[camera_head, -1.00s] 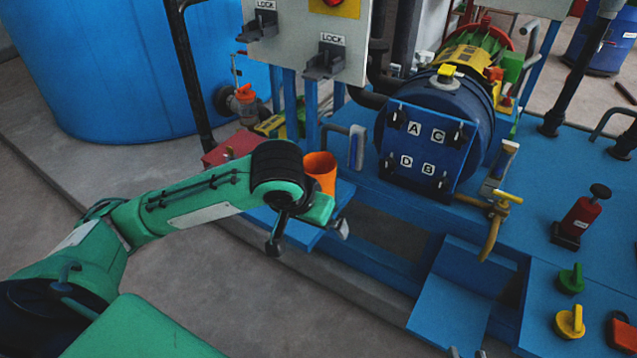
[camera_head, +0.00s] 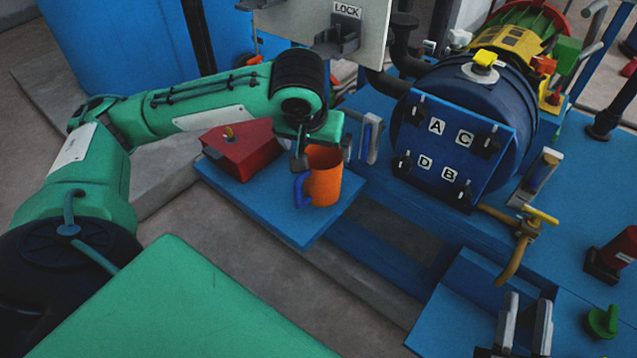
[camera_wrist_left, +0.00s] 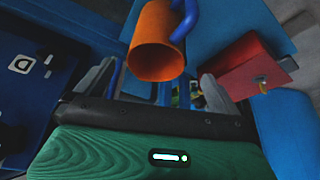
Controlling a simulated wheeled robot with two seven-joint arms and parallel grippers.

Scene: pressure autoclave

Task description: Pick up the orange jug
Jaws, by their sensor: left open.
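The orange jug (camera_head: 325,181) stands upright on a blue shelf (camera_head: 297,229), with its blue handle (camera_head: 300,190) toward the left in the head view. My left gripper (camera_head: 323,155) is open at the jug's top, hiding part of the rim. In the left wrist view, the orange jug (camera_wrist_left: 155,45) shows beyond and between the spread fingers of my left gripper (camera_wrist_left: 157,76). I cannot tell whether they touch it. My right gripper (camera_head: 525,328) shows at the bottom edge of the head view, its two grey fingers apart and empty.
A red box (camera_head: 240,150) with a yellow knob sits left of the jug on the shelf. The blue autoclave door (camera_head: 447,150) is to the right, with a grey-handled lever (camera_head: 369,138) nearer the jug. A control panel (camera_head: 372,35) stands behind. The shelf front is clear.

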